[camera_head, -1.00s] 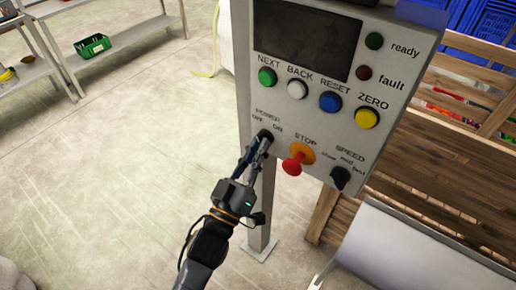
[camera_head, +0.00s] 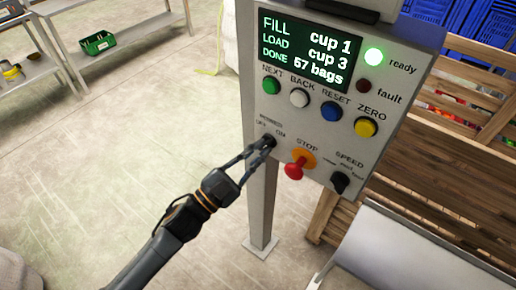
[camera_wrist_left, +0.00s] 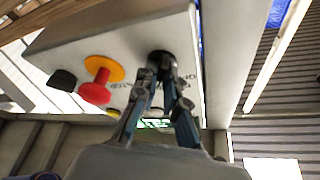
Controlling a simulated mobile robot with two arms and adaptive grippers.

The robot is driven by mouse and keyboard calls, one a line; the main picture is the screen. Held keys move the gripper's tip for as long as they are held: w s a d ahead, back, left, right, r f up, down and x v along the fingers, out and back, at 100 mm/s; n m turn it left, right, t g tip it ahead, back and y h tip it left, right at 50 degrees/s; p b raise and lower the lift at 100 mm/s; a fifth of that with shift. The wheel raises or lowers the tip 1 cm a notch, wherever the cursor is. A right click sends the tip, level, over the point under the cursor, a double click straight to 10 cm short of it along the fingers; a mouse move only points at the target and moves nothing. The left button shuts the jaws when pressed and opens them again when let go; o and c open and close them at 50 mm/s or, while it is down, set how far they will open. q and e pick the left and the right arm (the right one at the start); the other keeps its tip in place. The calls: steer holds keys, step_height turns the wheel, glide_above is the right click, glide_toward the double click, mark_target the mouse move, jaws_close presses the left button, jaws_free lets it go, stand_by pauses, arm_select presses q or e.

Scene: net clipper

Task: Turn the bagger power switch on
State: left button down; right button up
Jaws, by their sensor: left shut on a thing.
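The grey control panel (camera_head: 318,160) stands on a post. Its black power switch (camera_head: 269,140) sits at the lower left, below small OFF and ON labels. My left gripper (camera_head: 261,150) reaches up from below and is shut on the switch knob. The wrist view shows the fingers (camera_wrist_left: 162,80) closed about the dark knob (camera_wrist_left: 160,57). The fingers partly hide the knob, so its exact angle is hard to tell. The screen (camera_head: 308,48) is lit with text, reading FILL cup 1, LOAD cup 3, DONE 57 bags. The ready lamp (camera_head: 374,57) glows green. My right gripper is not in view.
The red stop button (camera_head: 295,169) on its orange base is just right of my gripper. The black speed knob (camera_head: 340,182) is farther right. Coloured buttons run above. A wooden crate (camera_head: 440,180) stands at right; shelves (camera_head: 110,40) at upper left. Floor at left is clear.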

arm_select(q)
steer(key=shift+m+g+p, duration=0.4)
steer(key=shift+m+g, duration=0.3)
steer(key=shift+m, duration=0.7)
steer(key=c, duration=1.4)
jaws_free()
steer(key=shift+a, duration=0.1)
steer(key=v, duration=1.1)
steer(key=shift+s+a+f, duration=0.15)
steer(key=shift+a, duration=0.25)
